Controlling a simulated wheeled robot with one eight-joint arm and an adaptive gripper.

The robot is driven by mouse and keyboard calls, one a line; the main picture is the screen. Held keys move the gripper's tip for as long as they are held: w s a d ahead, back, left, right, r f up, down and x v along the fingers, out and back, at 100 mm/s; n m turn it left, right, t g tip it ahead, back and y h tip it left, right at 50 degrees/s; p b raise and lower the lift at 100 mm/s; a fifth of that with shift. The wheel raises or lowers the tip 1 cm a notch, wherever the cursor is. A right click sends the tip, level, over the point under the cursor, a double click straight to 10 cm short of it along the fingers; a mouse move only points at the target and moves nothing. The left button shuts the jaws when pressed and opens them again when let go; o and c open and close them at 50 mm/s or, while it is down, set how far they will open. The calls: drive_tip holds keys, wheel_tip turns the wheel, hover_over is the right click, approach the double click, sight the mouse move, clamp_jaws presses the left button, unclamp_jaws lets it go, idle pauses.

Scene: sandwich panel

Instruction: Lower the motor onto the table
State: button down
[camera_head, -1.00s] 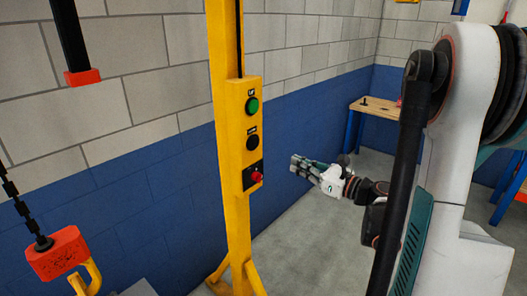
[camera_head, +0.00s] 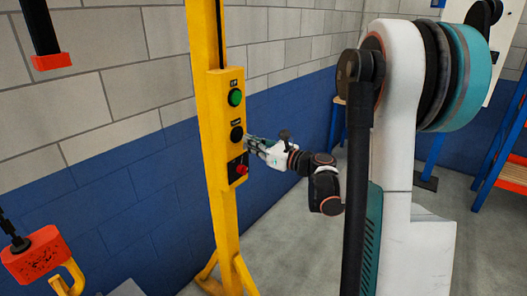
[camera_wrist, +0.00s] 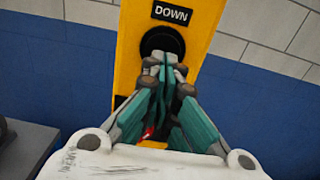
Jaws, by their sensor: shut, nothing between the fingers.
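A yellow control post (camera_head: 225,190) carries a green button (camera_head: 236,97), a black button (camera_head: 237,133) and a red knob (camera_head: 241,170). In the wrist view the black button (camera_wrist: 163,40) sits under a label reading DOWN (camera_wrist: 171,14). My gripper (camera_head: 248,143) is shut and empty, its fingertips at the black button. In the wrist view my gripper (camera_wrist: 164,66) covers the button's lower edge; I cannot tell whether it touches. An orange hoist block (camera_head: 34,256) with a yellow hook (camera_head: 72,279) hangs on a chain at left. The motor is not clearly visible.
A black bar with a red end (camera_head: 51,62) hangs at upper left. A blue and grey block wall (camera_head: 110,180) stands behind the post. A workbench (camera_head: 512,178) stands at right. Grey floor (camera_head: 285,240) is clear right of the post.

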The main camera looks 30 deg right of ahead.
drive_tip(key=shift+x, duration=0.85)
